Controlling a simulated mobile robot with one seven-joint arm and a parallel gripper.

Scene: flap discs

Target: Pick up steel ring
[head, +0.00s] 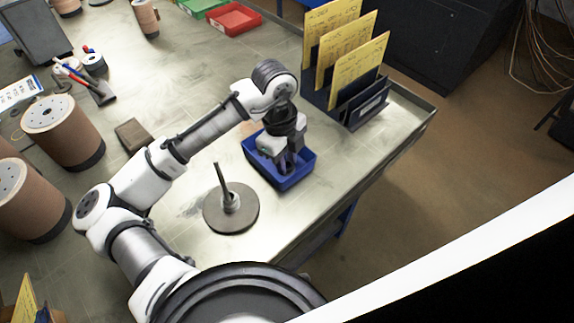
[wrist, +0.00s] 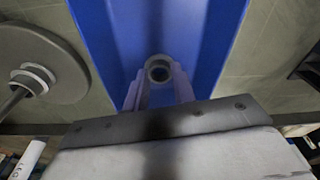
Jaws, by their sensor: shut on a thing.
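In the wrist view a steel ring (wrist: 159,68) sits between the two fingertips of my gripper (wrist: 158,82). The fingers are shut on it. Below it lies the inside of a blue bin (wrist: 215,40). In the head view my gripper (head: 287,163) points down inside the blue bin (head: 291,182), and the ring is hidden there. I cannot tell whether the ring touches the bin floor.
A round disc base with an upright rod (head: 231,207) stands left of the bin, with rings around the rod's foot. A rack with yellow cards (head: 345,60) stands behind right. Brown cylinders (head: 62,132) stand at left. The table's right edge is close to the bin.

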